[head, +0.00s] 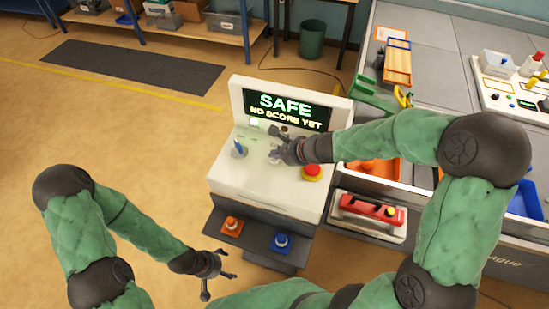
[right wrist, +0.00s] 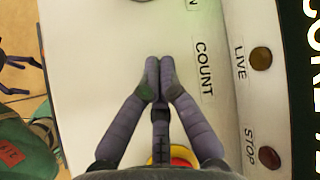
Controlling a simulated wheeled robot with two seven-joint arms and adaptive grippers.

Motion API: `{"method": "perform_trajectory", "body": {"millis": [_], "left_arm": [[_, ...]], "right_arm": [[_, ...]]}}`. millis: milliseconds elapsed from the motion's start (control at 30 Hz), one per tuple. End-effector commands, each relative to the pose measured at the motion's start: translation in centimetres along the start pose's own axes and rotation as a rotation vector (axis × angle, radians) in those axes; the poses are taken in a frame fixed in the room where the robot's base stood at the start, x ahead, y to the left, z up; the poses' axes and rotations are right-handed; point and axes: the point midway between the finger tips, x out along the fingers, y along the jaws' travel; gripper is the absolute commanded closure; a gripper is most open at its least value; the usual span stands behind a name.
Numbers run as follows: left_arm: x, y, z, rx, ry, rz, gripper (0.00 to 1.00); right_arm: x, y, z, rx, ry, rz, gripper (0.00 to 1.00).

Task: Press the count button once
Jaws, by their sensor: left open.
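A white console (head: 235,180) has a screen (head: 287,109) reading "SAFE" and "NO SCORE YET". In the right wrist view the COUNT label (right wrist: 204,68) is printed on its white panel. No count button shows beside the label; my fingers cover that part of the panel. My right gripper (right wrist: 160,68) has its fingertips together over the panel, just left of the label. Whether they touch it I cannot tell. In the head view this gripper (head: 277,150) is over the console top. My left gripper (head: 219,286) is open and empty, low in front of the console.
A red button (head: 312,172) is right of my right gripper and a blue-topped part (head: 239,148) is left. Orange (head: 232,225) and blue (head: 281,242) buttons sit on the lower shelf. LIVE (right wrist: 261,58) and STOP (right wrist: 269,157) lamps look dark. A cluttered workbench (head: 455,60) stands right.

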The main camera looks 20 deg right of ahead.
Motion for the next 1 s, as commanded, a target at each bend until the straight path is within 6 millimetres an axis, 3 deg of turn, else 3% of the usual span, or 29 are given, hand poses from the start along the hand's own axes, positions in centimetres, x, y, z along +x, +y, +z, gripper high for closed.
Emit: {"method": "perform_trajectory", "body": {"millis": [1000], "left_arm": [[1.00,-0.36,-0.04,0.000,0.000,0.000,0.18]], "right_arm": [[0.72,0.56,-0.52,0.000,0.000,0.001,1.00]]}}
